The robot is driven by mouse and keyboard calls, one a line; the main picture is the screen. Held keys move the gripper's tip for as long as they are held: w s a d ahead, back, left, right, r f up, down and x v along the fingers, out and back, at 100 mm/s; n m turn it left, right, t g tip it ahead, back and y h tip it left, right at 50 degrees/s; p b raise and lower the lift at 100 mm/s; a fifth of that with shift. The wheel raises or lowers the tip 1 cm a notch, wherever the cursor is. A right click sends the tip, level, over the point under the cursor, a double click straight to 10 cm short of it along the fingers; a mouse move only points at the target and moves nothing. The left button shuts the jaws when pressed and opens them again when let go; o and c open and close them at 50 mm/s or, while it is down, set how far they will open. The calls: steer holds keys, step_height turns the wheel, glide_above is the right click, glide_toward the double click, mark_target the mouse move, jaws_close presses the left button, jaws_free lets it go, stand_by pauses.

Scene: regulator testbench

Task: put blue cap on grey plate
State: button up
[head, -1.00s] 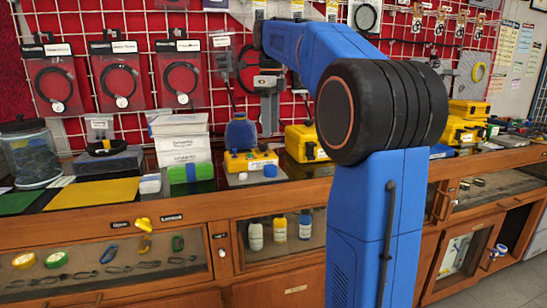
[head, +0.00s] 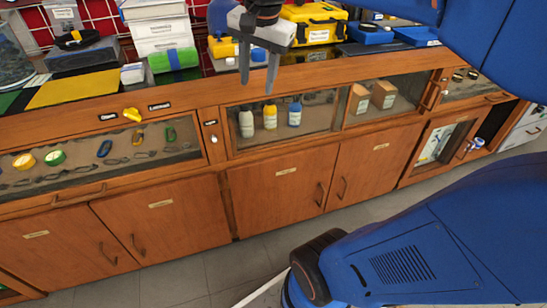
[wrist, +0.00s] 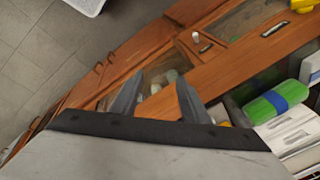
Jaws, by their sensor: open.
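My gripper (head: 258,82) is open and empty, its fingers pointing down in front of the bench's front edge in the head view. The wrist view also shows its parted fingers (wrist: 160,80) with nothing held between them. The blue cap (head: 258,54) shows as a small blue patch on the bench top, behind and between the fingers. A light grey plate (head: 224,67) lies there, mostly hidden by my gripper. I cannot tell whether the cap touches it. Neither cap nor plate can be made out in the wrist view.
A green roll with a blue band (head: 173,60) lies left of my gripper. A yellow case (head: 312,28) and blue boxes (head: 370,33) stand to the right. Stacked white boxes (head: 158,30) stand behind the roll. The wooden cabinet (head: 280,185) holds bottles behind glass.

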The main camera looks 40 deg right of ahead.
steer(key=s+a+f+n+t, duration=0.2)
steer(key=s+a+f+n, duration=0.2)
steer(key=s+f+n, duration=0.7)
step_height(320, 180, down, 5)
steer(key=shift+s+r+n, duration=0.15)
steer(key=shift+s+n, duration=0.25)
steer(key=shift+s, duration=0.4)
steer(key=shift+a, duration=0.1)
